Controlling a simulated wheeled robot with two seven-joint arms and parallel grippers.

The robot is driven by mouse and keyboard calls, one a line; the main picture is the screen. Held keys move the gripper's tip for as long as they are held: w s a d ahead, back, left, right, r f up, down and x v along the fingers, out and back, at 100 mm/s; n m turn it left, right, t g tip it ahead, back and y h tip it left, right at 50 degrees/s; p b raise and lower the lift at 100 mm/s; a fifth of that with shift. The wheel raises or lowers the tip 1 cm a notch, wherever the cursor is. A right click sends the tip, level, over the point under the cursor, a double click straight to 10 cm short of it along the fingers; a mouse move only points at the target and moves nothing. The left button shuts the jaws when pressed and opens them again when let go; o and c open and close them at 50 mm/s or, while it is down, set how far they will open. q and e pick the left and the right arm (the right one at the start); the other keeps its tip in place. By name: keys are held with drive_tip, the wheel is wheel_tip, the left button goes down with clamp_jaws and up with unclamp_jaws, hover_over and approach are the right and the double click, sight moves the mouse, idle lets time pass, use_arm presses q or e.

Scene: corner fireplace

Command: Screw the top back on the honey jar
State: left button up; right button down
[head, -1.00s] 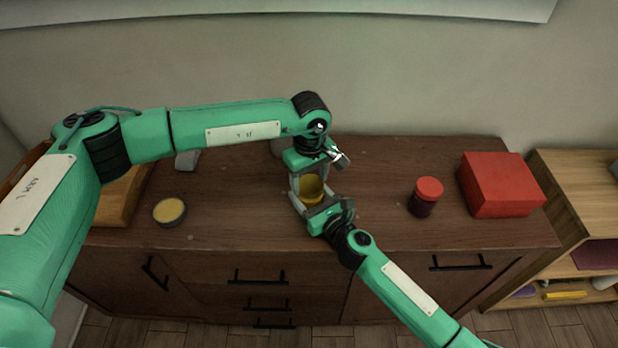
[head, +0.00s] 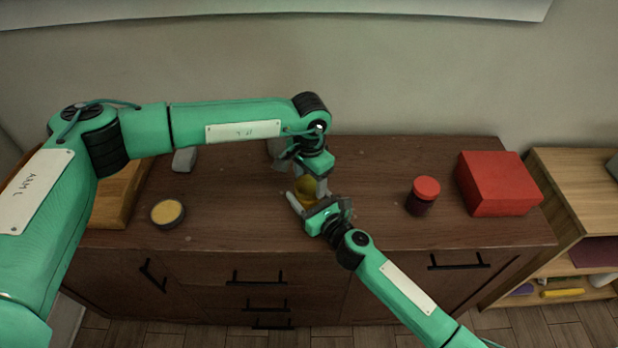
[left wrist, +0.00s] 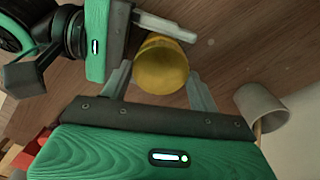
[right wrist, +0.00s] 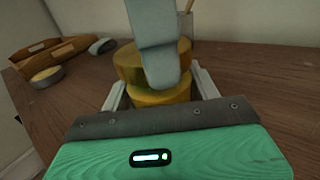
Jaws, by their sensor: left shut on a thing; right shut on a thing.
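The honey jar (right wrist: 165,97), amber-gold, stands upright near the middle of the dresser top. My right gripper (head: 307,199) is shut around its lower part from the front right. A gold, wider round top (right wrist: 127,64) shows above the jar body in the right wrist view. My left gripper (left wrist: 160,82) points down from above and is shut on this top, which also shows between its fingers in the left wrist view (left wrist: 160,66). One left finger hides part of top and jar in the right wrist view. I cannot tell how tightly the top sits.
On the dresser (head: 240,225) a dark jar with a red lid (head: 425,187) and a red box (head: 500,183) stand right. A round tin (head: 167,213), a grey object (head: 184,160) and a wooden tray (head: 120,196) lie left. A pale cup (left wrist: 262,105) stands behind the honey jar.

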use_arm(q)
drive_tip(key=o, duration=0.9)
drive_tip(key=shift+o, duration=0.2)
drive_tip(key=shift+r, duration=0.1)
drive_tip(key=shift+r, duration=2.15)
drive_tip(key=shift+c, duration=0.3)
